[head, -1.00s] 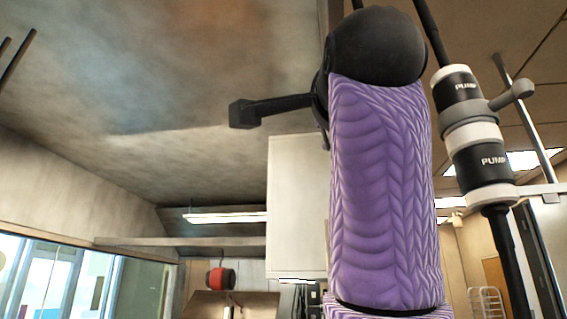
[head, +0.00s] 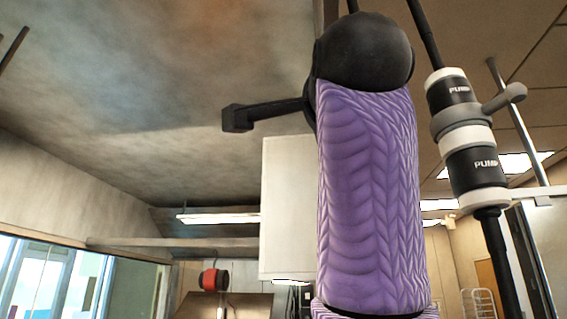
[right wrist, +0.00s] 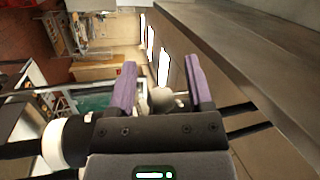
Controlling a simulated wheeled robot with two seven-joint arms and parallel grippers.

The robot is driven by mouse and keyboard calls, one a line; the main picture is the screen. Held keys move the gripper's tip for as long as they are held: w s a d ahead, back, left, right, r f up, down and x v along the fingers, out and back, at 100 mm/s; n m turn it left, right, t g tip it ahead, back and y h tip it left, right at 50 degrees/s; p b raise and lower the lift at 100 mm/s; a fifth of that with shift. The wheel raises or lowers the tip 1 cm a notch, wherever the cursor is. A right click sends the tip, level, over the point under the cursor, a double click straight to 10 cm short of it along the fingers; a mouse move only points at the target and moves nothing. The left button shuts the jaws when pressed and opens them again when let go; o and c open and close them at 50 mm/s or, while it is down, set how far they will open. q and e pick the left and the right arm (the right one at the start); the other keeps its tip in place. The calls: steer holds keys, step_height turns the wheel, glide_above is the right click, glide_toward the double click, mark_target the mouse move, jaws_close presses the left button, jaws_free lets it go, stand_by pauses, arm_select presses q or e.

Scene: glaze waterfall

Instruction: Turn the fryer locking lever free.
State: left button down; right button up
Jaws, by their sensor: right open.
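In the head view, a pump fitting (head: 472,160) of black, white and grey bands stands on a black pipe at the right. A grey lever (head: 504,98) with a rounded end sticks out to the right from its grey collar. My right gripper (right wrist: 160,80) shows in the right wrist view, with its two purple fingers apart. A pale rounded piece (right wrist: 163,98) shows between the fingers; I cannot tell whether it is the lever's end or whether anything touches it. A white-banded part (right wrist: 66,142) on a black pipe shows at lower left there. My left gripper is not in view.
A large purple padded sleeve with a black ball top, likely my own arm, fills the middle of the head view. A white cabinet (head: 287,215) hangs behind it. A red and black round object (head: 214,280) is at the lower left. A long metal surface (right wrist: 235,60) runs along the right wrist view.

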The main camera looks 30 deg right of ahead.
steer(key=b+v, duration=0.4)
steer(key=v, duration=0.6)
steer(key=shift+b, duration=0.3)
